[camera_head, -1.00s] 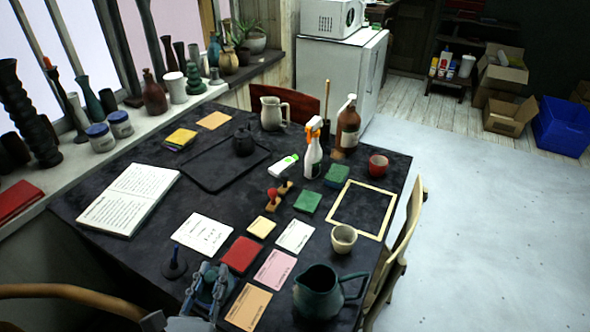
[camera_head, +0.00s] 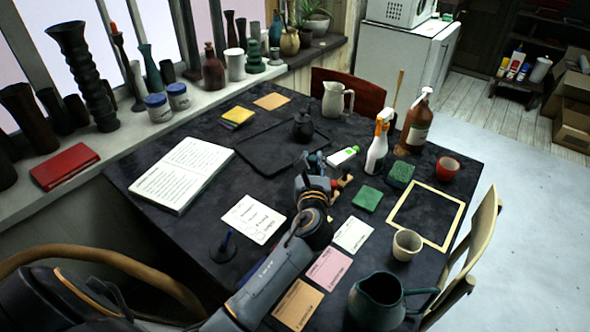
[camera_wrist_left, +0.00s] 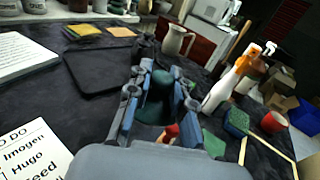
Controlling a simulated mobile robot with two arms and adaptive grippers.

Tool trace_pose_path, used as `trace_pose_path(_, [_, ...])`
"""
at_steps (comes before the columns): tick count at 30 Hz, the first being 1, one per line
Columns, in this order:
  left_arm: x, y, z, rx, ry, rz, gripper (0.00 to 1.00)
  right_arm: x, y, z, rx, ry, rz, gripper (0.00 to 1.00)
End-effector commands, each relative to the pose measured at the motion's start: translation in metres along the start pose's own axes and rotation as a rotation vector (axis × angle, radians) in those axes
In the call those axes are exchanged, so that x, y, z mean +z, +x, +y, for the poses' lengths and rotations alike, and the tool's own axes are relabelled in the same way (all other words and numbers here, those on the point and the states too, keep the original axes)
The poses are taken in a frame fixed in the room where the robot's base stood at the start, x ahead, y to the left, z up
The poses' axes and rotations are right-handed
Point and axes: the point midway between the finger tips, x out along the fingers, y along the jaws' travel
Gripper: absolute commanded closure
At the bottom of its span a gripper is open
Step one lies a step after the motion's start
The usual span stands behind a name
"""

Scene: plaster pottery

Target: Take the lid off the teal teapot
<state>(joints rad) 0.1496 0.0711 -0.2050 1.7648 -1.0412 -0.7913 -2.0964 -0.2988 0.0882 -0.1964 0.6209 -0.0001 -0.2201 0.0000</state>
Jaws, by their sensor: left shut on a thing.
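The teal teapot (camera_head: 378,303) stands at the near right of the table in the head view, its top open, spout to the left and handle to the right. My left gripper (camera_head: 317,163) is over the middle of the table, well away from the teapot. In the left wrist view it is shut on a teal lid (camera_wrist_left: 153,108), whose knob is between the fingers. In the head view the gripper mostly hides the lid. I cannot tell how high the lid is above the table. My right gripper is not in view.
A dark tray (camera_head: 262,160) with a small dark pot (camera_head: 303,125) lies beyond the gripper. A white spray bottle (camera_head: 376,153), brown bottle (camera_head: 416,124) and green sponges (camera_head: 367,199) stand to the right. A beige cup (camera_head: 407,245) is near the teapot. An open book (camera_head: 183,173) lies left.

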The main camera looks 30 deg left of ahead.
Motion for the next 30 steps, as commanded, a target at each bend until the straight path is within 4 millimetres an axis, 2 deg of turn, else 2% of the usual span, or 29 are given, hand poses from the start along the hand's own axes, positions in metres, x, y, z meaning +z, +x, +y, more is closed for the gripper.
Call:
trace_pose_path(4, [0.003, 0.013, 0.000, 0.019, 0.001, 0.000, 1.00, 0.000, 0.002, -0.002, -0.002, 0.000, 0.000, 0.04])
trace_pose_path(8, [-0.004, 0.026, 0.015, 0.024, 0.004, 0.000, 1.00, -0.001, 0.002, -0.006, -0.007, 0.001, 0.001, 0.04])
trace_pose_path(17, [-0.036, 0.076, 0.071, 0.024, 0.003, 0.001, 1.00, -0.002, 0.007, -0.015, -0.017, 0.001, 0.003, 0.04])
trace_pose_path(18, [-0.049, 0.080, 0.075, 0.023, 0.001, 0.003, 1.00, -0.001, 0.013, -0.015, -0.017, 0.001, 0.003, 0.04])
trace_pose_path(21, [-0.066, 0.091, 0.085, 0.021, 0.001, 0.001, 1.00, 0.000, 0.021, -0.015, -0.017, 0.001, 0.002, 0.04])
trace_pose_path(30, [-0.087, 0.105, 0.101, 0.021, 0.000, 0.000, 1.00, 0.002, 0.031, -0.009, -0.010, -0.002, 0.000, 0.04])
